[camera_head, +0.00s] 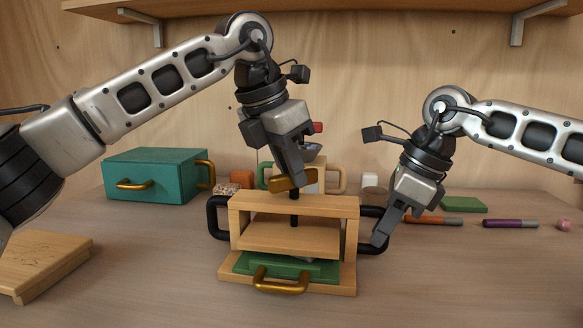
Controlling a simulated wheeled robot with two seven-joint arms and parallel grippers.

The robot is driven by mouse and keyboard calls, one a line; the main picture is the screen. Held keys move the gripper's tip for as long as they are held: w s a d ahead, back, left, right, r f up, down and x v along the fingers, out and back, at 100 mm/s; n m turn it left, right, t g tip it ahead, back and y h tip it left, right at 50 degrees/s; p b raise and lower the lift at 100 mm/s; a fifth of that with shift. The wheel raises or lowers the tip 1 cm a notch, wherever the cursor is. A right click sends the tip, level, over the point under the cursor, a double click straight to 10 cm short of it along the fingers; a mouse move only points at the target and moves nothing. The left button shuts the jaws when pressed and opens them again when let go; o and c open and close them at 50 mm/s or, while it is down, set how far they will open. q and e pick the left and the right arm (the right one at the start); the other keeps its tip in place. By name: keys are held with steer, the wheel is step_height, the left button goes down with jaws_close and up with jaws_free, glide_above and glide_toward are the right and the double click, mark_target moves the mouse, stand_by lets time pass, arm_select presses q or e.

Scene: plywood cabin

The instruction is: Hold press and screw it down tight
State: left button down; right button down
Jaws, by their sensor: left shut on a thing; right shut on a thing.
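The wooden press (344,211) stands upright on the table in the middle, with a black handle on each side. A dark vertical screw (294,219) passes through its top beam, with an orange-brown knob (283,184) on top. A moving plate (270,238) hangs under the beam, above a green tray (245,264) with a brass handle in the base. A pale thing lies partly hidden on the tray. My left gripper (296,180) points down from above and is shut on the knob. My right gripper (382,236) is shut on the right black handle (372,211).
A teal box (150,172) with brass handles stands at the back left. A wooden board (45,258) lies at the front left. Behind the press are small blocks and a pale handled object. An orange marker (440,220), a purple marker (508,223) and a green block (463,204) lie right. The front right is clear.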

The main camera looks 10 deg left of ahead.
arm_select(q)
steer(key=m+g+h, duration=0.1)
steer(key=m, duration=0.3)
steer(key=shift+w, duration=0.1)
steer(key=shift+m+g, duration=0.8)
steer(key=shift+m, duration=1.1)
steer(key=c, duration=1.4)
jaws_free()
steer(key=shift+a+r, duration=0.1)
steer(key=v, duration=0.7)
steer(key=shift+r, duration=0.2)
steer(key=shift+a, duration=0.15)
arm_select(e)
steer(key=c, duration=1.3)
jaws_free()
